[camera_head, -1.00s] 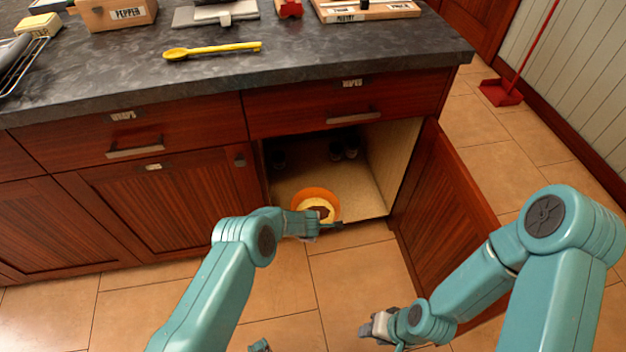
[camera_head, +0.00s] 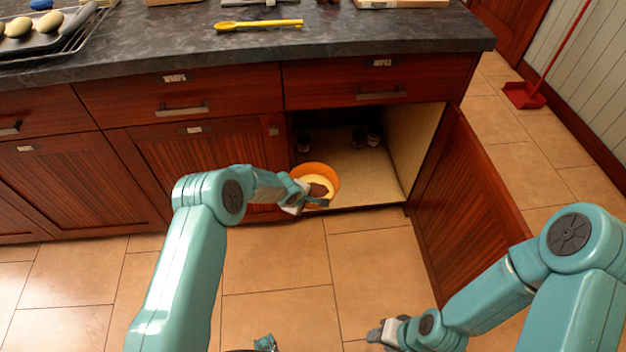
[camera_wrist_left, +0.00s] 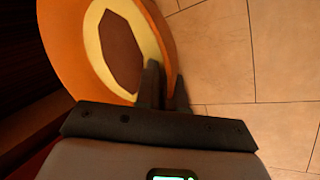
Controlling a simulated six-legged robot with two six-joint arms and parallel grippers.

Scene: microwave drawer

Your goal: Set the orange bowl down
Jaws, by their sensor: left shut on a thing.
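The orange bowl (camera_head: 316,172) is at the open lower cabinet, at the left front part of its opening. It has a pale yellow inside and a brown patch in the middle. My left gripper (camera_head: 312,203) is shut on the bowl's near rim. In the left wrist view the bowl (camera_wrist_left: 85,45) fills the upper left, and the fingers (camera_wrist_left: 163,88) pinch its wall. I cannot tell whether the bowl touches the cabinet floor. My right gripper (camera_head: 382,334) is low in front of the open door, away from the bowl; its fingers are too small to read.
The cabinet floor (camera_head: 362,185) is bare to the right of the bowl, with several small dark things (camera_head: 366,137) at the back. The open cabinet door (camera_head: 468,210) stands out at the right. A yellow spoon (camera_head: 258,25) lies on the dark counter (camera_head: 340,35).

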